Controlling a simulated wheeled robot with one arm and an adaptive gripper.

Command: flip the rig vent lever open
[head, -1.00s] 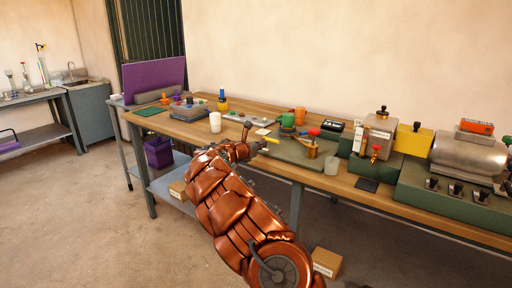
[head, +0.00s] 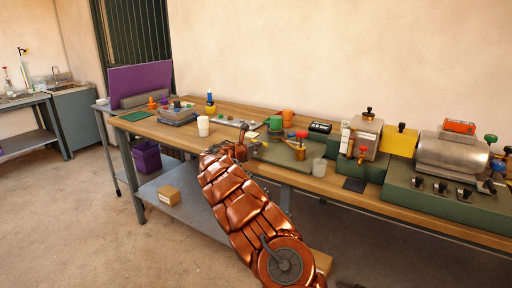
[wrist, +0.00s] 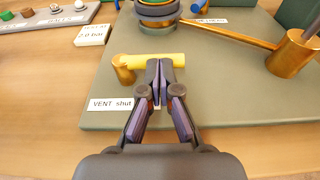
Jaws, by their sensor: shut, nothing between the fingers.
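The vent lever (wrist: 146,60) is a yellow bar on a brass pivot (wrist: 123,69), lying roughly crosswise over the grey-green rig plate (wrist: 215,112) in the wrist view. A label (wrist: 110,104) beside the pivot reads "VENT shut". My gripper (wrist: 160,68) is shut and empty, its fingertips at the near side of the yellow bar; I cannot tell whether they touch it. In the head view my gripper (head: 244,144) is at the left edge of the rig plate (head: 280,155), and the lever is too small to make out there.
A ringed stack (wrist: 157,12) stands behind the lever. A brass post (wrist: 293,52) with a long rod (wrist: 228,34) stands at the right. A "2.0 bar" block (wrist: 92,35) lies left.

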